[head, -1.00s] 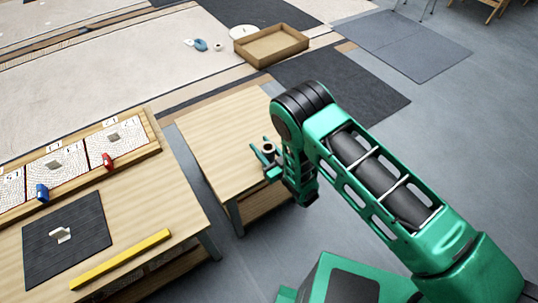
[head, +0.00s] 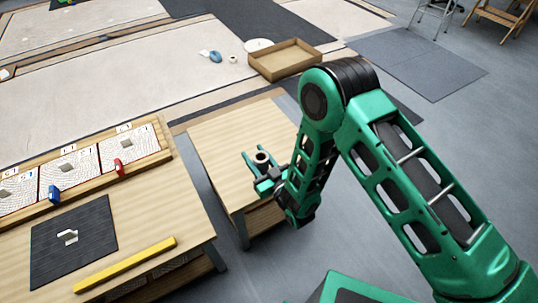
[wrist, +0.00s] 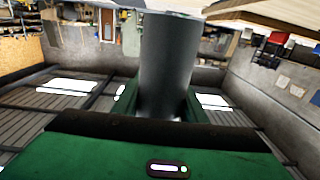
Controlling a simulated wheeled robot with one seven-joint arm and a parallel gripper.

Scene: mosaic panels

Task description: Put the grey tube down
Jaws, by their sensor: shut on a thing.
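The grey tube (wrist: 165,62) stands between the fingers of my gripper in the wrist view, where it fills the upper middle. In the head view only its round open top end (head: 262,157) shows clearly. My gripper (head: 262,166) is shut on the tube, over the front right part of the small wooden table (head: 222,135). I cannot tell whether the tube's lower end touches the tabletop.
An open box (head: 285,72) lies beyond. The small table's rear is bare.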

